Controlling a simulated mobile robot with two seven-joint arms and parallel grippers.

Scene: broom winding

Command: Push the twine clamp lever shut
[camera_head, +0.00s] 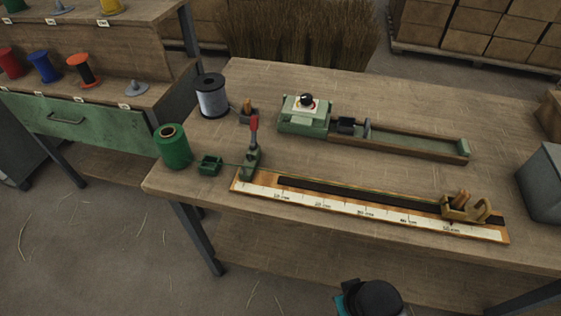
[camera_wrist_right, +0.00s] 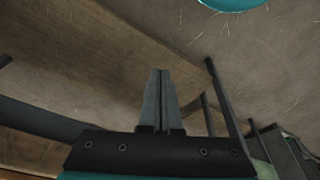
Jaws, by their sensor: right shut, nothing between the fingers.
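The twine clamp (camera_head: 250,164) is a small green fixture at the left end of the ruler board in the head view. Its lever (camera_head: 254,130) has a red handle and stands up nearly vertical. A thin green twine (camera_head: 231,165) runs to the clamp from the left. My right gripper (camera_wrist_right: 161,72) shows in the wrist view with its two grey fingers together and nothing between them. It is away from the clamp, and the clamp is not seen in that view. My left gripper is in neither view.
The ruler board (camera_head: 340,205) carries a wooden-pegged slide (camera_head: 465,207) at its right end. A green spool (camera_head: 172,147), a small green block (camera_head: 209,164) and a grey spool (camera_head: 211,96) stand left of the clamp. A green-ended wooden fixture (camera_head: 395,142) lies behind.

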